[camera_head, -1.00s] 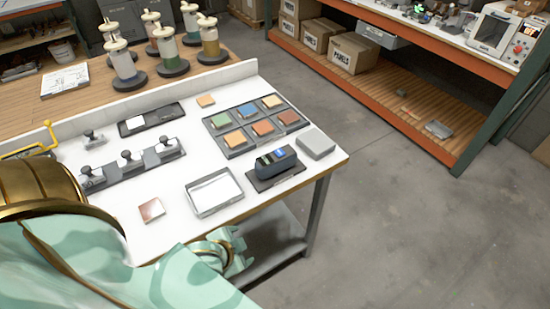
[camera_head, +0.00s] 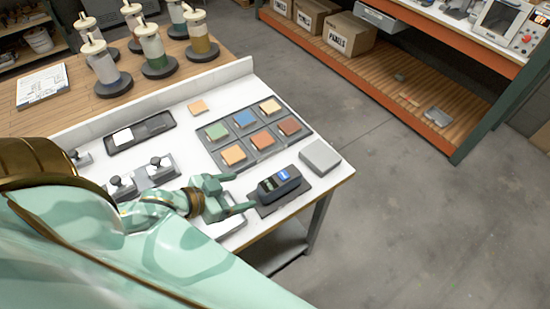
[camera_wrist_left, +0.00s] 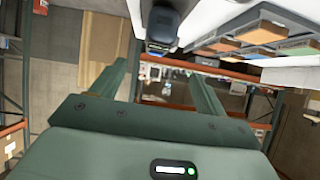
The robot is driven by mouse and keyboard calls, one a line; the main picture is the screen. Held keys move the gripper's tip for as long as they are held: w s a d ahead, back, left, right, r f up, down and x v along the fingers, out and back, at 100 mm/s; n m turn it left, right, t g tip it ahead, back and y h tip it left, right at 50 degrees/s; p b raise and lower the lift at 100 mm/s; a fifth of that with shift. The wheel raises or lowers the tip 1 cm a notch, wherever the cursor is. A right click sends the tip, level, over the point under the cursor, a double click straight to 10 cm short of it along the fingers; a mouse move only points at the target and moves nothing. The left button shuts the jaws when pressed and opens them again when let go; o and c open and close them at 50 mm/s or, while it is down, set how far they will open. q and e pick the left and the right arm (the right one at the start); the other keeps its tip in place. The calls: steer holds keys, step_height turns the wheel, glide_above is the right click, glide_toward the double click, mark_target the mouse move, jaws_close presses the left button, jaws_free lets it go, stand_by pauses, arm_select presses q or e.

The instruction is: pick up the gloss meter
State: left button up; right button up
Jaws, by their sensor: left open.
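The gloss meter (camera_head: 279,185) is a dark, box-shaped device with a small lit blue screen on top. It sits on a dark base plate (camera_head: 298,194) near the right front edge of the white table. My left gripper (camera_head: 244,192) is open and empty just left of the meter, its fingers pointing toward it and apart from it. In the left wrist view the meter (camera_wrist_left: 163,25) shows at the top, beyond and between the two spread fingers (camera_wrist_left: 157,78). My right gripper is not in view.
A tray of coloured tiles (camera_head: 231,164) lies behind the meter. A grey block (camera_head: 319,157) stands to its right. A shallow white tray (camera_head: 222,228) is partly hidden under my left gripper. Knobbed applicators (camera_head: 160,168) stand further left. Free floor lies right of the table.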

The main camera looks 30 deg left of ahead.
mark_target(280, 178)
arm_select(q)
steer(key=x, duration=0.2)
steer(key=b+x, duration=0.1)
steer(key=x, duration=0.2)
steer(key=r+x, duration=0.1)
steer(key=x, duration=0.1)
steer(key=shift+w+d+f+b, duration=0.1)
steer(key=shift+w+d+b, duration=0.2)
steer(key=shift+w+d, duration=0.15)
steer(key=x, duration=0.2)
steer(key=shift+w+a+f, duration=0.15)
steer(key=shift+w+f, duration=0.05)
steer(key=shift+w, duration=0.2)
steer(key=shift+w+d+f, duration=0.15)
steer(key=shift+w+d, duration=0.15)
steer(key=shift+w, duration=0.1)
steer(key=x, duration=0.2)
steer(key=b+x, duration=0.1)
steer(key=x, duration=0.1)
steer(key=shift+w+d, duration=0.15)
steer(key=shift+w, duration=0.2)
steer(key=shift+s, duration=0.15)
steer(key=shift+c, duration=1.3)
steer(key=c, duration=1)
steer(key=shift+c, duration=0.5)
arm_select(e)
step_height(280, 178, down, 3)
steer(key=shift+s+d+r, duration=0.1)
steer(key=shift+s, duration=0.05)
